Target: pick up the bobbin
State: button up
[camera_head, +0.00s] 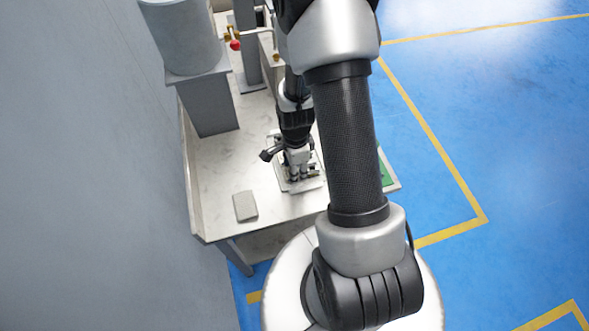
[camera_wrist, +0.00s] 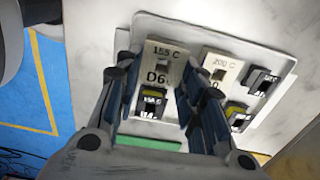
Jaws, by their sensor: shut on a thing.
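In the wrist view my gripper (camera_wrist: 154,95) reaches down over a pale tray (camera_wrist: 225,38), its two fingers closed on the sides of a small black block, which I take as the bobbin (camera_wrist: 151,104). The block has a label on its face. I cannot tell whether the block is clear of the tray. In the head view my gripper (camera_head: 298,165) is low over the tray (camera_head: 301,186), and the bobbin cannot be made out.
A grey flat block (camera_head: 245,206) lies on the light bench (camera_head: 225,165). A grey cylinder on a pedestal (camera_head: 207,105) stands at the back left.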

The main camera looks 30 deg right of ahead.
notch_tip(320, 180, up, 19)
jog(key=p, duration=0.6)
